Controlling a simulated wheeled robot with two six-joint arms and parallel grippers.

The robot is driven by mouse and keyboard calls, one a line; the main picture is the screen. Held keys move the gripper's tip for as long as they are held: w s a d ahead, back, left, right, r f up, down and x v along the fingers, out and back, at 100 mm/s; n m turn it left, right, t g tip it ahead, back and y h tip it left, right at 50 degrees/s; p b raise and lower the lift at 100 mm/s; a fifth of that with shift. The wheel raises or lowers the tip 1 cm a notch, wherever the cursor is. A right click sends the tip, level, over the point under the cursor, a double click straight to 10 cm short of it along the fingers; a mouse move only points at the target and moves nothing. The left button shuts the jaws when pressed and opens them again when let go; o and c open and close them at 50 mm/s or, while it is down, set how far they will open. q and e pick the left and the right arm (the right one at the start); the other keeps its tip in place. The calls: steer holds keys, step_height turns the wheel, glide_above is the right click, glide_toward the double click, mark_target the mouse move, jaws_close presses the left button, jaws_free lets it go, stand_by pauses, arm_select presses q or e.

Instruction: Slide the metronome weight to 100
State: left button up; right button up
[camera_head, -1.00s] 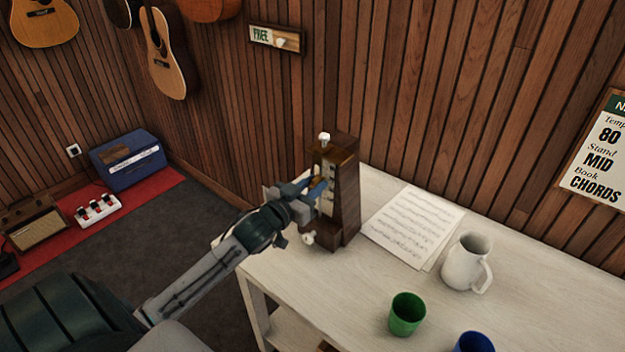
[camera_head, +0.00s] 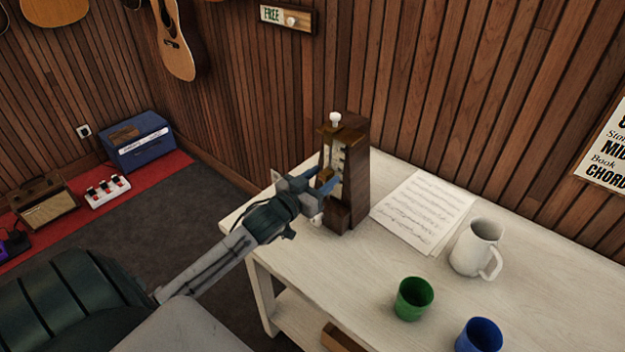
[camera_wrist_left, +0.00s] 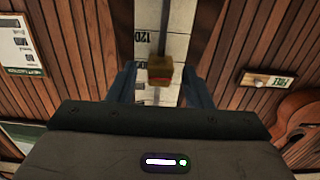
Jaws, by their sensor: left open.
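The metronome (camera_head: 354,185) is a dark wooden tapered case standing upright at the table's left back. A pale scale runs down its front, with a white knob (camera_head: 335,119) on top. My left gripper (camera_head: 323,181) is at the front of the case, its fingers pointing at the scale. In the left wrist view, the brassy weight (camera_wrist_left: 159,74) with a reddish lower face sits between the open fingers, with a gap on both sides. A sideways number that looks like 120 shows near the weight. The exact reading is unclear. My right gripper is not in view.
The white table (camera_head: 380,270) holds sheet music (camera_head: 425,208), a white pitcher (camera_head: 474,247), a green cup (camera_head: 413,298) and a blue cup (camera_head: 479,336), all right of the metronome. A FREE sign (camera_head: 287,18) hangs on the wooden wall behind.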

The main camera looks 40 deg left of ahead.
arm_select(q)
steer(key=s+b, duration=0.2)
steer(key=s, duration=0.8)
steer(key=shift+s+a, duration=0.3)
steer(key=shift+a, duration=0.1)
stand_by(0.3)
